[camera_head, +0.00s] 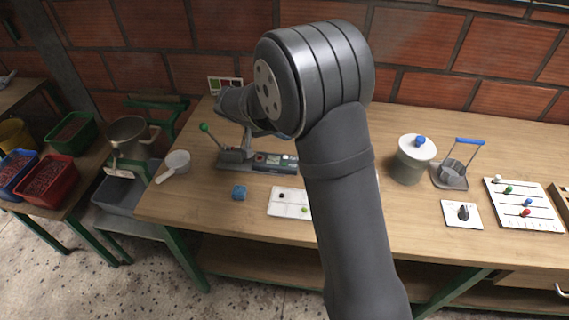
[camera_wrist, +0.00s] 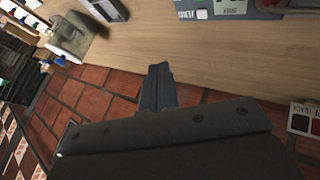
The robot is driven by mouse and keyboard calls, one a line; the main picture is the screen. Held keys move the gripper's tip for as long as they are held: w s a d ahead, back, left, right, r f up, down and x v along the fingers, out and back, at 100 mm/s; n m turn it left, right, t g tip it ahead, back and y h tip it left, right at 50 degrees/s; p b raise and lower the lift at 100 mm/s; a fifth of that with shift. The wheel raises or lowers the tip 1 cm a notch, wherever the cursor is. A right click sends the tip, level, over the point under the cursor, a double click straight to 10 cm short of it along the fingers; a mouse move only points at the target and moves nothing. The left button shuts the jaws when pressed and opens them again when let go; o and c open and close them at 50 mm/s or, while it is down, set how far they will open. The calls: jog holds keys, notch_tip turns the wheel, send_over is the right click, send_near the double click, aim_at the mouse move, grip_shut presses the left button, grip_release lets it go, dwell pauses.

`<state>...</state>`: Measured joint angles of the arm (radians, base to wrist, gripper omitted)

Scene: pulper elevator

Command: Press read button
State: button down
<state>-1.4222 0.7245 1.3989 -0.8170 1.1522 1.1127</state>
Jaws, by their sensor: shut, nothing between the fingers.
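A low grey device (camera_head: 270,162) stands on the wooden bench with a small panel that has a red spot and pale labels. Its lettering is too small to read in the head view, so I cannot tell which part is the read button. In the wrist view the fingers of my gripper (camera_wrist: 158,70) are shut and empty, seen against the bench edge and brick wall. Part of a labelled panel (camera_wrist: 228,8) shows at the top edge of that view. In the head view my wrist hangs above and behind the device; the fingertips are not clear there.
A green-knobbed lever (camera_head: 203,127) rises left of the panel. A small colour card (camera_head: 226,86) stands at the wall. My arm hides the bench middle.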

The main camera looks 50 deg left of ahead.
aim_at(281, 166)
jog(key=shift+s+a+f+t+y, duration=0.1)
jog(key=shift+s+a+t+y, duration=0.2)
jog(key=shift+t, duration=0.1)
jog(key=shift+f, duration=4.45)
jog(key=shift+d+f, duration=0.1)
jog(key=shift+f, duration=0.05)
jog(key=shift+f, duration=0.25)
jog(key=shift+f, duration=0.35)
jog(key=shift+r, duration=0.8)
